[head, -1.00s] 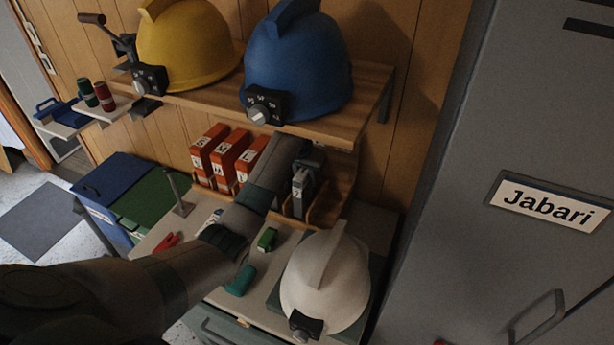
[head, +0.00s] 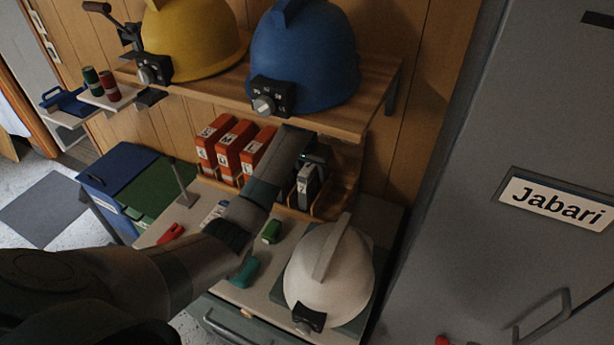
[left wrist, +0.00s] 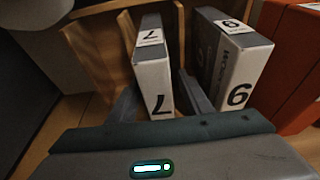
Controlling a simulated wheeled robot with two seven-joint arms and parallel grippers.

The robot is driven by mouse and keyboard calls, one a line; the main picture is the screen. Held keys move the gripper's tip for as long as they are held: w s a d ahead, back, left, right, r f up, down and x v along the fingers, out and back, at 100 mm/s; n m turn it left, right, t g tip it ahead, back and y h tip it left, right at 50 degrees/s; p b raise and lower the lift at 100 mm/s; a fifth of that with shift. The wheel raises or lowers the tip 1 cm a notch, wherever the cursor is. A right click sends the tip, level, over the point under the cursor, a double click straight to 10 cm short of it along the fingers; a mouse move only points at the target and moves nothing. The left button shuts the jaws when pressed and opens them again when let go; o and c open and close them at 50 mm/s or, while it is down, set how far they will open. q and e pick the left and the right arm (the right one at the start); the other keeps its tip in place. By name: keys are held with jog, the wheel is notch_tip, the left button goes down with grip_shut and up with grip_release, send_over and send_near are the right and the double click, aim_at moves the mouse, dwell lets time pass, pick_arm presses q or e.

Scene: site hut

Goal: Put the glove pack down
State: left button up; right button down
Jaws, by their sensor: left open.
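The glove pack marked 7 (left wrist: 152,75), grey and white, stands upright in a slot of the wooden rack (left wrist: 88,50). In the head view this pack (head: 307,188) shows just below my left gripper. My left gripper (left wrist: 160,95) is open, with one finger on each side of the pack. I cannot tell whether a finger touches it. A second grey and white pack, marked 9 (left wrist: 232,65), stands to its right in the left wrist view, beyond the right finger. My forearm hides part of the rack in the head view. My right gripper is not in view.
Several orange boxes (head: 235,145) stand left of the gripper. A shelf (head: 345,118) with yellow (head: 190,40) and blue helmets (head: 303,60) hangs above. A white helmet (head: 330,270) sits in front. A grey locker (head: 500,100) stands at the right.

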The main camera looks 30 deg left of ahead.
aim_at(302, 176)
pick_arm(q)
jog(key=shift+r, duration=0.15)
jog(key=shift+s+r+b, duration=0.1)
jog(key=shift+r+b, duration=0.3)
jog(key=shift+r, duration=0.1)
jog(key=b+v, duration=0.1)
jog(key=v, duration=0.3)
jog(key=shift+s+b, duration=0.1)
jog(key=shift+b, duration=0.25)
jog(key=s, duration=0.2)
jog(key=s+b, duration=0.1)
jog(key=s, duration=0.2)
jog(key=shift+s+d+f+b, duration=0.1)
jog(key=shift+f+b, duration=0.1)
jog(key=shift+b, duration=0.1)
jog(key=s+p, duration=0.1)
jog(key=s, duration=0.5)
jog(key=shift+s+d, duration=0.2)
jog(key=shift+s, duration=0.15)
jog(key=shift+r, duration=0.1)
